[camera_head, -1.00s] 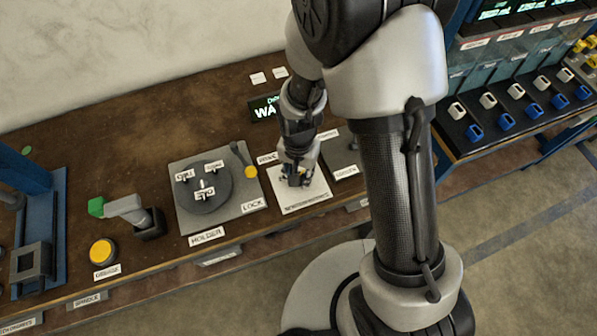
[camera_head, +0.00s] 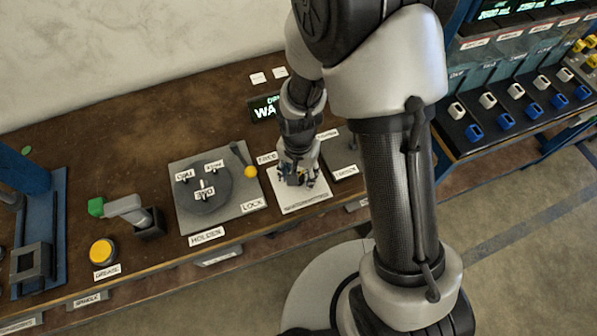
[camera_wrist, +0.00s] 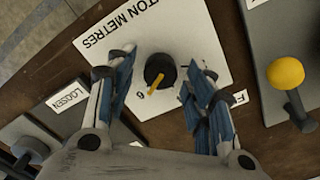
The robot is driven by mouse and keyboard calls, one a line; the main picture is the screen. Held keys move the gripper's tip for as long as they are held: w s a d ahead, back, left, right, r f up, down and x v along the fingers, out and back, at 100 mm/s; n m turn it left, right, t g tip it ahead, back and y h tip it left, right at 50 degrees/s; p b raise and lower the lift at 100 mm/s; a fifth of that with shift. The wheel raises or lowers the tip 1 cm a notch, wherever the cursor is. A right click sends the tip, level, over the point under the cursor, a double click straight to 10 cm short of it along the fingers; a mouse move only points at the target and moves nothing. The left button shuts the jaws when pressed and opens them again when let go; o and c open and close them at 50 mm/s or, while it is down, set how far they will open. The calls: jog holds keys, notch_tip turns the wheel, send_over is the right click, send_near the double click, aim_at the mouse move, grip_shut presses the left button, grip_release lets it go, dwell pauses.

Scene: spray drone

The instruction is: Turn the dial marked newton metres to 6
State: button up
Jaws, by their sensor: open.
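The dial is a dark round knob (camera_wrist: 160,69) with a yellow pointer, on a white plate (camera_wrist: 190,30) lettered "...TON METRES". The pointer points toward the lower left in the wrist view, close to the printed 6 (camera_wrist: 139,93). Other marks on the plate are hidden or not legible. My gripper (camera_wrist: 158,72) is open, with one blue-padded finger on each side of the knob and a visible gap to both. In the head view my gripper (camera_head: 298,180) is over the white plate (camera_head: 303,200) and hides the knob.
The holder plate (camera_head: 240,215) with its round disc and yellow-knobbed lock lever (camera_head: 250,172) stands left of the dial. The lever's yellow ball also shows close by in the wrist view (camera_wrist: 286,73). A grey plate labelled LOOSEN (camera_wrist: 35,130) lies on the other side.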

notch_tip(320, 180, up, 12)
dwell(0.6)
jog(key=shift+r, duration=0.1)
dwell(0.4)
jog(key=s+d+r+n+t, duration=0.2)
jog(key=s+d+r, duration=0.3)
jog(key=r, duration=0.3)
jog(key=s+d+r+n+t, duration=0.2)
jog(key=s+d+r, duration=0.3)
jog(key=s+r, duration=0.3)
jog(key=shift+s+d+r+n+t, duration=0.3)
jog(key=shift+d+r+n, duration=0.05)
jog(key=shift+r+n, duration=0.35)
jog(key=shift+c, duration=0.5)
